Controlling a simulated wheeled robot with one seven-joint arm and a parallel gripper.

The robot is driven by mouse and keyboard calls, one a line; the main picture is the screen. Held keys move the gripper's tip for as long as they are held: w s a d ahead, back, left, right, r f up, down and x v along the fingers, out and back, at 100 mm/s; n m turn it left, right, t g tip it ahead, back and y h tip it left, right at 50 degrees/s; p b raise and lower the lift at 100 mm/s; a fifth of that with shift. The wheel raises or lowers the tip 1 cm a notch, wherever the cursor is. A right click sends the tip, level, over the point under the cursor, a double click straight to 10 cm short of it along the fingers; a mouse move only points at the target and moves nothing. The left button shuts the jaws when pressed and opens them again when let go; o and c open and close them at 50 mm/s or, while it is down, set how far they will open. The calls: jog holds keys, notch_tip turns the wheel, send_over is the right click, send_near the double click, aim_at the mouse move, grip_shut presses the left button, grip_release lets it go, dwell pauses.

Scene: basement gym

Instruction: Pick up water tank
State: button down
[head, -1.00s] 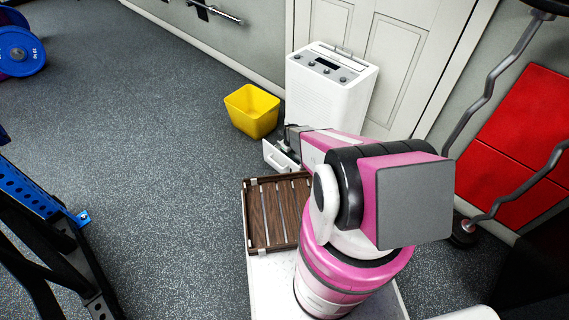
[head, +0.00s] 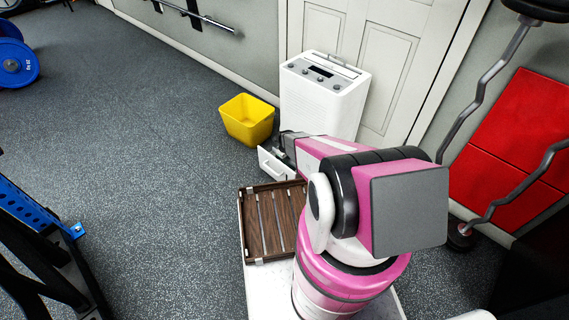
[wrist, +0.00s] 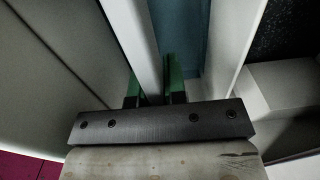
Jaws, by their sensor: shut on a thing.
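The water tank (head: 270,164) is a white open-topped box low at the front of the white dehumidifier (head: 322,100). My gripper (head: 287,146) reaches down to it, partly hidden behind my pink arm in the head view. In the wrist view, the green fingers of my gripper (wrist: 155,80) are shut on a thin white wall of the tank (wrist: 144,40), one finger on each side. A bluish interior (wrist: 182,35) shows beside that wall. The tank's underside is hidden, so I cannot tell whether it is lifted.
A yellow bin (head: 247,122) stands left of the dehumidifier. A brown slatted wooden tray (head: 270,222) lies on a white surface by my arm. A blue and black rack (head: 40,215) is at left; red panels (head: 515,145) are on the right wall. Floor at left is open.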

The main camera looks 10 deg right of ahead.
jog(key=s+a+r, duration=0.2)
jog(key=a+r, duration=0.1)
jog(key=s+a+r, duration=0.2)
jog(key=a+r, duration=0.1)
jog(key=s+a+r, duration=0.1)
jog(key=a+r, duration=0.3)
jog(key=shift+s, duration=0.4)
jog(key=shift+r, duration=2.95)
